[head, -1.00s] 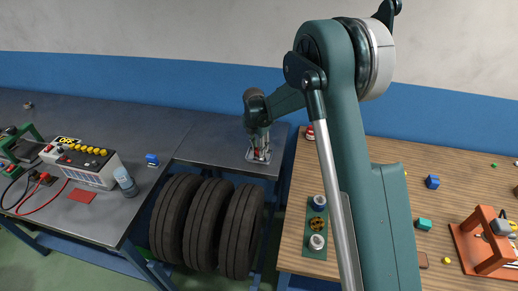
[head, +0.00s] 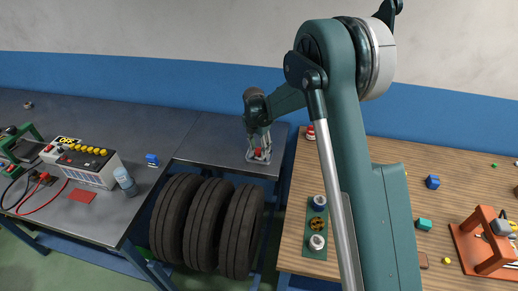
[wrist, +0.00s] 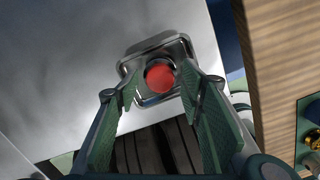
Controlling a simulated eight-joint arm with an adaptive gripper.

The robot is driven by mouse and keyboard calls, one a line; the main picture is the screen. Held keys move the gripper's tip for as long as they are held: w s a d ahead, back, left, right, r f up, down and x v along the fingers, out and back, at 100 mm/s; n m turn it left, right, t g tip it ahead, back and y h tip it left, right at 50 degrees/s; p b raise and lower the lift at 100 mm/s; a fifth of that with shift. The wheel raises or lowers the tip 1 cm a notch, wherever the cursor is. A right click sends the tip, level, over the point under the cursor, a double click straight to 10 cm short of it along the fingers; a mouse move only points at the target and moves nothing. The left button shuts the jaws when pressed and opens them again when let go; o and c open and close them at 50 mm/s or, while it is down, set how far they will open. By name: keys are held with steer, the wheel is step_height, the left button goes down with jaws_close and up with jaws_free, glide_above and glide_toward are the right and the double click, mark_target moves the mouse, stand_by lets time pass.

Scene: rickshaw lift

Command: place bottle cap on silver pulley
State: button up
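A round red bottle cap (wrist: 160,78) sits in a small square metal dish (wrist: 131,66) on the grey bench. The cap also shows in the head view (head: 257,152), partly hidden by my gripper. My gripper (wrist: 162,90) is open, with one green-padded finger on each side of the cap and gaps between. In the head view my gripper (head: 258,148) is at the dish. The silver pulley (head: 316,243) stands at the near end of a green plate (head: 309,253) on the wooden table. In the wrist view the pulley (wrist: 313,161) is partly cut off at the right.
A brass pulley (head: 317,222) and a blue-topped pulley (head: 318,202) share the green plate. A red object (head: 310,133) stands farther back on the wooden table (head: 385,150). Tyres (head: 205,225) stand below the grey bench. A gap separates bench and table.

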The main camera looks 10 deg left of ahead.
mark_target(259, 153)
step_height(259, 153, up, 12)
steer(key=s, duration=0.1)
steer(key=shift+s+a, duration=0.2)
steer(key=shift+a, duration=0.1)
steer(key=shift+f, duration=0.15)
stand_by(0.6)
steer(key=s+d+r+m+t, duration=0.1)
steer(key=s+d+r+m, duration=0.5)
steer(key=d, duration=0.3)
steer(key=s+d+r+m+t+y, duration=0.1)
steer(key=s+d+r+m, duration=0.35)
steer(key=d+r, duration=0.35)
steer(key=s+d+r+m+t, duration=0.1)
steer(key=s+d+r+m, duration=0.3)
steer(key=s+d+r, duration=0.4)
steer(key=s+d+f+m+t, duration=0.1)
steer(key=s+d+f+m, duration=0.1)
steer(key=s+d+m, duration=0.6)
steer(key=s+d+f+m+t, duration=0.2)
steer(key=s+d+m, duration=0.6)
steer(key=s, duration=0.8)
steer(key=shift+s+d+m, duration=0.3)
steer(key=shift+d+m, duration=0.05)
steer(key=shift+d, duration=0.55)
